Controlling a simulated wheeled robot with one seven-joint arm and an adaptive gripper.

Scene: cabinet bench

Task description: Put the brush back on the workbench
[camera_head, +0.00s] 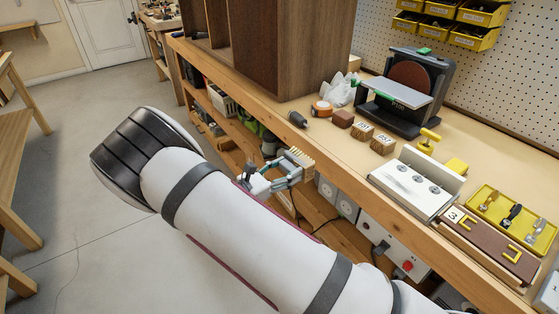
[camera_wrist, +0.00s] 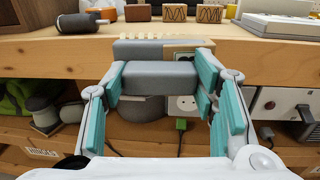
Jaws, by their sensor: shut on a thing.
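My gripper (camera_head: 292,166) is shut on the brush (camera_head: 304,157), beside the front edge of the workbench (camera_head: 468,137). In the wrist view the brush (camera_wrist: 158,78) shows as a grey body between the teal finger pads, with a grey and wooden head beyond it and pale bristles along the top. The brush is in front of the wooden bench edge (camera_wrist: 275,68), roughly level with it or slightly lower. Whether it touches the edge I cannot tell. My forearm hides part of the bench front in the head view.
On the bench stand a brown cabinet (camera_head: 300,50), a dark tool (camera_head: 297,119), small wooden blocks (camera_head: 362,131), a disc sander (camera_head: 400,95), a white switch box (camera_head: 410,183) and a yellow tray (camera_head: 490,203). Shelves with stored items lie below the top.

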